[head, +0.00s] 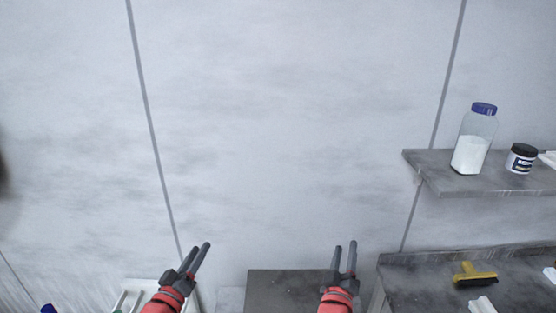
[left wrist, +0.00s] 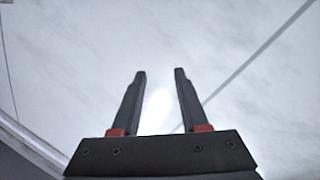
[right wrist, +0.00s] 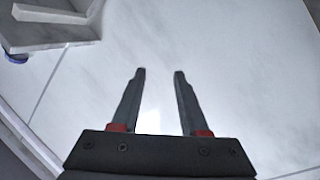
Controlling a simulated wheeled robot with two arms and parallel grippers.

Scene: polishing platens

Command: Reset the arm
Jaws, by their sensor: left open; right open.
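My left gripper (head: 198,257) is at the lower left of the head view, open and empty, pointing up toward the pale wall. In the left wrist view its two dark fingers (left wrist: 160,75) stand apart with only wall between them. My right gripper (head: 346,250) is at the lower middle right of the head view, also open and empty. In the right wrist view its fingers (right wrist: 160,75) are apart with nothing between them. Neither gripper touches anything that I can see.
A grey shelf (head: 425,168) on the right holds a blue-capped jar of white powder (head: 471,153) and a black-lidded jar (head: 521,160). Below it, a dark counter (head: 415,285) carries a yellow and black tool (head: 474,274). A dark surface (head: 285,288) lies between my grippers. The space before the wall is clear.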

